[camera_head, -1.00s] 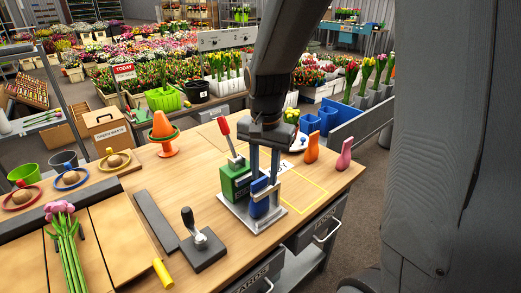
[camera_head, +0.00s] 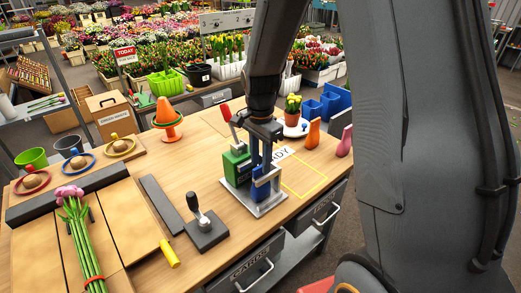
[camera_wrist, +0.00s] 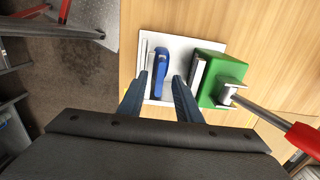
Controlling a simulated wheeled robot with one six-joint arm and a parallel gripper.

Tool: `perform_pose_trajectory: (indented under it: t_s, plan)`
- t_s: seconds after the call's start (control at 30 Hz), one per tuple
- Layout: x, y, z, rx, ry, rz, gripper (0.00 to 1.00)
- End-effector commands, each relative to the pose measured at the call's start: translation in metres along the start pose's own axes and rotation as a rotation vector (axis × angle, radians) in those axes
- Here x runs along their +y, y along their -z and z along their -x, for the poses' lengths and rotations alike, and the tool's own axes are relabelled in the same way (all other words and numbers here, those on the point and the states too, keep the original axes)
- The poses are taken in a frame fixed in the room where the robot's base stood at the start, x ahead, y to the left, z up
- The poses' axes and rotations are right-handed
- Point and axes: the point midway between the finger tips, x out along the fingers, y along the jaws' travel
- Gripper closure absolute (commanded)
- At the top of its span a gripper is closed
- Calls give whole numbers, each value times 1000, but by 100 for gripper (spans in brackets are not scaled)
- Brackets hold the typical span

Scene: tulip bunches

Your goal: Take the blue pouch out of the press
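The press (camera_head: 236,164) has a green body and a red-handled lever, and stands on a pale metal base plate (camera_head: 266,205) near the table's front edge. The blue pouch (camera_head: 261,188) stands upright on the plate beside the green body. In the wrist view, the pouch (camera_wrist: 160,70) shows as a narrow blue strip between a thin pale plate and the press's green body (camera_wrist: 212,78). My gripper (camera_head: 262,164) points down over the pouch. In the wrist view its fingers (camera_wrist: 160,78) are apart, one on each side of the pouch, with gaps visible.
The red lever handle (camera_wrist: 302,138) sticks out at the wrist view's right. A dark block with a crank handle (camera_head: 206,230) and a yellow cylinder (camera_head: 169,253) lie left of the press. A yellow-outlined area (camera_head: 304,176) on its right is clear. Orange and pink vases stand beyond.

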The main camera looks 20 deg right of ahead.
Motion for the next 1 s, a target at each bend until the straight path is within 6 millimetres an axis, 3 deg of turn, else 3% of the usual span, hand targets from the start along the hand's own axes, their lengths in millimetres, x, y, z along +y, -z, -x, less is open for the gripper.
perform_pose_trajectory:
  t_s: [0.37,0.57,1.0]
  plan:
    - [0,0,-7,0,0,1,69]
    - [0,0,-7,0,0,1,99]
    - [0,0,-3,0,0,1,100]
